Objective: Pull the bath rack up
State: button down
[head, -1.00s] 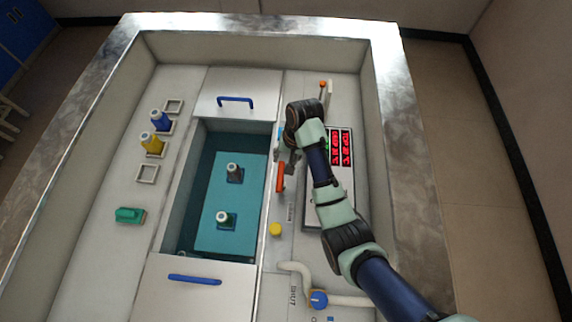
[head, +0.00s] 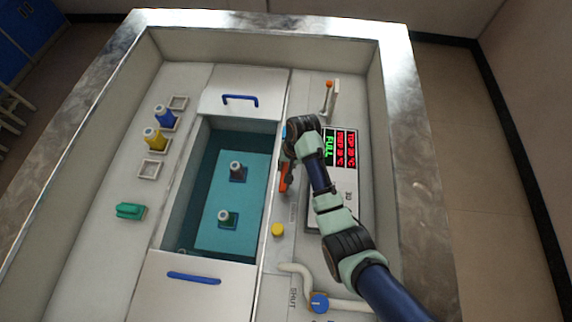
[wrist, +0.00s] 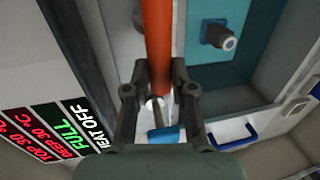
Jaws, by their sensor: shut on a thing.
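The bath rack (head: 214,200) is a teal plate low in the sunken bath, with two grey bottles (head: 235,170) (head: 226,217) standing on it. An orange bar handle (head: 284,180) is beside the bath's right edge. In the wrist view the handle (wrist: 157,35) runs from the top edge down between the fingers. My gripper (wrist: 160,78) is shut on this handle. In the head view my gripper (head: 288,163) is at the handle's far end and partly hidden by my wrist. A bottle on the rack also shows in the wrist view (wrist: 219,35).
White lids with blue handles (head: 240,99) (head: 194,277) cover both ends of the bath. A display panel (head: 343,149) reads FULL in green. A yellow knob (head: 278,230), a blue valve (head: 319,303) and an orange-tipped lever (head: 329,96) are nearby. Blue and yellow bottles (head: 165,117) (head: 154,138) stand left.

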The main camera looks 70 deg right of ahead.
jog(key=shift+r, duration=0.15)
notch_tip(320, 180, up, 17)
jog(key=p, duration=1.8)
jog(key=shift+r, duration=0.2)
jog(key=shift+p, duration=0.3)
jog(key=c, duration=1.2)
grip_release()
jog(key=shift+o, duration=1.2)
notch_tip(320, 180, up, 7)
jog(key=s, duration=0.1)
jog(key=shift+s+d+r, duration=0.15)
jog(key=shift+s+d, duration=0.05)
